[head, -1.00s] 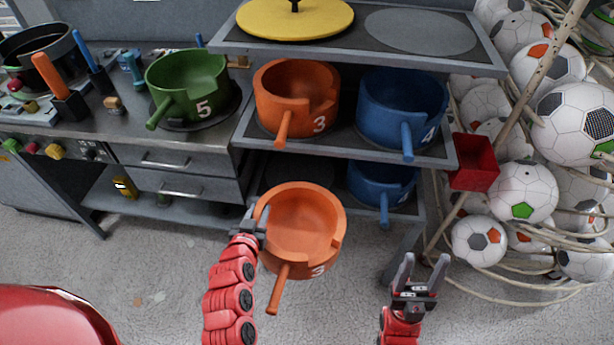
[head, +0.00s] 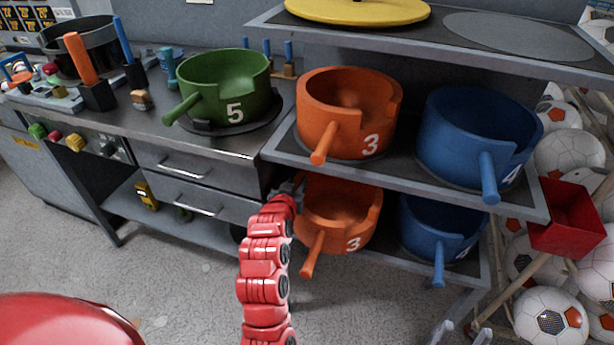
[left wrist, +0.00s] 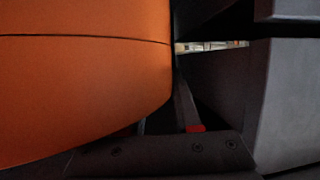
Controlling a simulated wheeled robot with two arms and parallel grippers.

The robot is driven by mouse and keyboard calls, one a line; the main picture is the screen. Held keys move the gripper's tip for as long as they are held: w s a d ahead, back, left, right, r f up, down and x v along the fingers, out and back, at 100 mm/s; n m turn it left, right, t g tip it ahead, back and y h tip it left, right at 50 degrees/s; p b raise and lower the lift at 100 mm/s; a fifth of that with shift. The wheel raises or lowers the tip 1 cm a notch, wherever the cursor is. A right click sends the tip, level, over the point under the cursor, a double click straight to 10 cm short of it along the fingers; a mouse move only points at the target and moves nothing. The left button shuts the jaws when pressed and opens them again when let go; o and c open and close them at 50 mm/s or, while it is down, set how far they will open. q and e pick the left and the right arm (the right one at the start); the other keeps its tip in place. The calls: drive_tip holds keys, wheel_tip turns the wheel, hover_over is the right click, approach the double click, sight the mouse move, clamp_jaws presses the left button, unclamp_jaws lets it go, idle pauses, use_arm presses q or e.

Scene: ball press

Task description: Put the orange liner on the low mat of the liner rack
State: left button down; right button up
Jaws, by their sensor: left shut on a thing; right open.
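An orange liner (head: 340,222) marked 3, with a handle pointing toward me, is at the left bay of the liner rack's lower shelf, left of a low blue liner. My left gripper (head: 291,188) is shut on its left rim; the fingertips are partly hidden by the wrist. The liner's orange wall (left wrist: 85,85) fills the left of the left wrist view. The low mat is hidden under it, and I cannot tell whether the liner touches it. My right gripper (head: 462,332) shows only its open, empty fingertips at the bottom edge.
Above sit another orange liner (head: 345,115) and a blue liner (head: 477,135). The low blue liner (head: 440,225) is close on the right. A green liner (head: 225,85) stands on the counter at left.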

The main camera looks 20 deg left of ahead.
use_arm(q)
drive_tip(key=x, duration=0.9)
drive_tip(key=shift+w+f, duration=0.1)
drive_tip(key=shift+f, duration=0.1)
drive_tip(key=c, duration=0.6)
unclamp_jaws()
drive_tip(key=shift+f, duration=0.1)
drive_tip(key=v, duration=1.2)
